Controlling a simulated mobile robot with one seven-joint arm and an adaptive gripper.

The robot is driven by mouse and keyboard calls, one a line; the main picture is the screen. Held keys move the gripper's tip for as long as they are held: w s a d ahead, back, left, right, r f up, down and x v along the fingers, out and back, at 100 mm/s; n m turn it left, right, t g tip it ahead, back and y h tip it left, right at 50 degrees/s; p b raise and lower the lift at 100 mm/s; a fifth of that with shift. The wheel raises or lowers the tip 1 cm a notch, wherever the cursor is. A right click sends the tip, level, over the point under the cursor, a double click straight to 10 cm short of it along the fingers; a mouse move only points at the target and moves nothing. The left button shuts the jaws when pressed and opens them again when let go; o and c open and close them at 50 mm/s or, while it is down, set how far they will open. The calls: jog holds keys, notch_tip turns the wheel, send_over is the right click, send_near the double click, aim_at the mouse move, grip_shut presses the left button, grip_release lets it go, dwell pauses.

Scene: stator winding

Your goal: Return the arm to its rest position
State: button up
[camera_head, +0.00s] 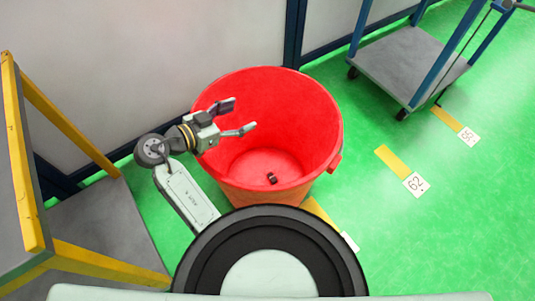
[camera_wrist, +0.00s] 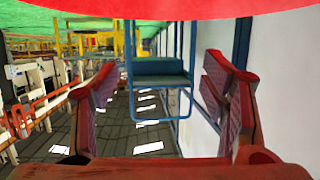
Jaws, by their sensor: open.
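My gripper (camera_head: 243,115) is open, with its two fingers apart and nothing between them. It is over the left part of a large red bin (camera_head: 318,120), near the rim. My arm bends to the left of the bin. In the wrist view my gripper (camera_wrist: 160,85) shows its two reddish fingers spread wide at left and right, with empty space between. A small dark object (camera_head: 271,178) lies on the bin's floor; I cannot tell exactly what it is. A red band, seemingly the bin, crosses the top of the wrist view (camera_wrist: 170,9).
A yellow-framed grey stand (camera_head: 95,235) is at the left, close to my arm. A pale wall (camera_head: 150,60) with blue posts is behind the bin. A blue-framed cart (camera_head: 410,62) stands at upper right. Green floor (camera_head: 460,220) with numbered markers is open at the right.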

jog(key=shift+v, duration=1.2)
